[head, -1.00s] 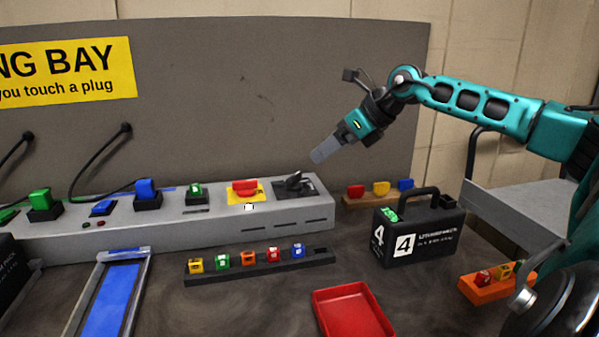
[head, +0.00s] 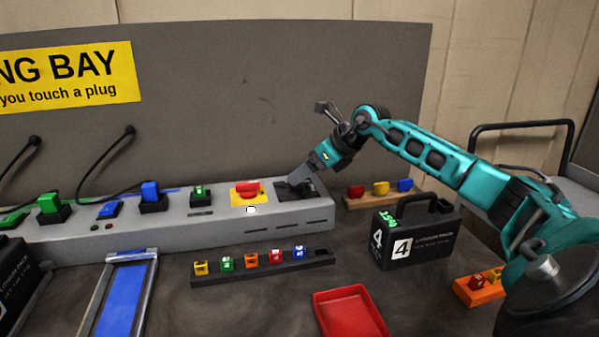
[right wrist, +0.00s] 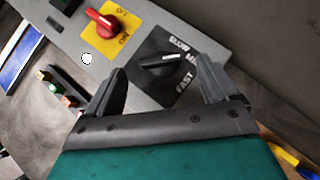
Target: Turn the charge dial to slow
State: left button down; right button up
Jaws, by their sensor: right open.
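The charge dial is a black knob (right wrist: 161,66) on a dark plate (right wrist: 150,91) lettered SLOW, MID (partly hidden) and FAST in the right wrist view. The plate is at the right end of the grey charging bench (head: 290,218). My right gripper (right wrist: 158,80) is open, its two fingers on either side of the knob in that view; I cannot tell whether they touch it. In the head view my right gripper (head: 300,178) is over the dial and hides most of it. My left gripper is not in view.
A red switch (head: 247,188) on a yellow plate sits just left of the dial. A black battery case (head: 425,246) with a handle stands to the right. A red tray (head: 352,313) and a rack of coloured blocks (head: 262,268) lie in front.

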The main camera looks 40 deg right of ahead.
aim_at(300, 186)
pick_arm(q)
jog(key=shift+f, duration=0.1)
pick_arm(e)
jog(key=shift+x, duration=1.85)
jog(key=shift+c, duration=0.3)
jog(key=c, duration=1)
